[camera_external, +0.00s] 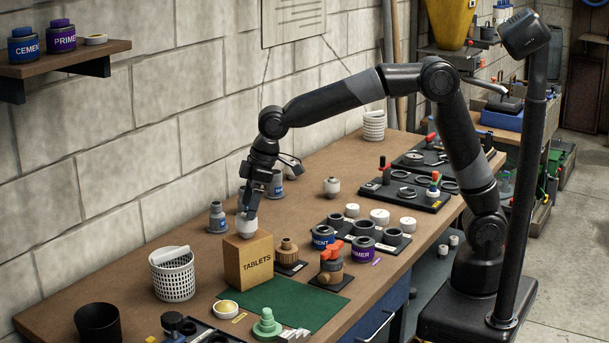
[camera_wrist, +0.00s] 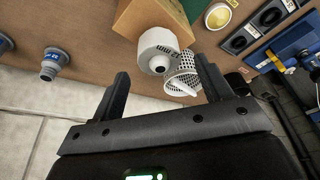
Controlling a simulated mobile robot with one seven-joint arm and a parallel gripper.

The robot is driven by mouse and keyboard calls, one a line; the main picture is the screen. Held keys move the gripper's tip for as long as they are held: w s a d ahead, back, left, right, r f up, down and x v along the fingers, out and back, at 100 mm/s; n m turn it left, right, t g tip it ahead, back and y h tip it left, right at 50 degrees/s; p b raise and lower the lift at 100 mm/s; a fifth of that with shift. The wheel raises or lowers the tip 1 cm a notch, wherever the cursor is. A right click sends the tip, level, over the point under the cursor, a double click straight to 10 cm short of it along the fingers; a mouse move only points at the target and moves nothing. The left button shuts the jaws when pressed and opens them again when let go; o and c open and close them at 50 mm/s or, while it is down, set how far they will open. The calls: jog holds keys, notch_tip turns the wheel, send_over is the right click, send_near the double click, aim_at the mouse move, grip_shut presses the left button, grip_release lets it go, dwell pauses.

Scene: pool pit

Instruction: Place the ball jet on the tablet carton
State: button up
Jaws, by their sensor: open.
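The ball jet (camera_external: 246,226), a rounded white fitting with dark lettering, stands on top of the tablet carton (camera_external: 249,266), a brown box marked TABLETS. In the wrist view the ball jet (camera_wrist: 159,48) shows its round nozzle, with the carton (camera_wrist: 140,18) behind it. My gripper (camera_external: 249,207) is directly over the carton, at the ball jet's upper end. Its jaws are open, with one finger on each side of the ball jet in the wrist view. I see no finger clearly touching it.
A white basket (camera_external: 173,275) stands left of the carton, and a grey fitting (camera_external: 217,218) stands behind it. A green mat (camera_external: 290,300) lies in front. Valves and a rack of fittings (camera_external: 362,232) are to the right. Bare bench lies toward the back wall.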

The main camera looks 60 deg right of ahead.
jog(key=v, duration=0.6)
jog(key=shift+d+r, duration=0.1)
jog(key=shift+r, duration=0.05)
jog(key=s+d+r+m+t, duration=0.1)
jog(key=s+d, duration=0.2)
jog(key=d, duration=0.4)
jog(key=s+d+r+m+h, duration=0.1)
jog(key=s+d+m, duration=0.15)
jog(key=d, duration=0.45)
jog(key=s+d+r+m+t, duration=0.1)
jog(key=s+d, duration=0.3)
jog(key=d, duration=0.3)
jog(key=s+d+f+m, duration=0.2)
jog(key=s+d+f, duration=0.1)
jog(key=s+d, duration=0.4)
jog(key=s+d+f+m+t+h, duration=0.1)
jog(key=s+d+f+m, duration=0.1)
jog(key=s+d, duration=0.4)
jog(key=shift+s+d+f, duration=0.35)
jog(key=shift+s+d, duration=0.05)
jog(key=shift+s, duration=0.5)
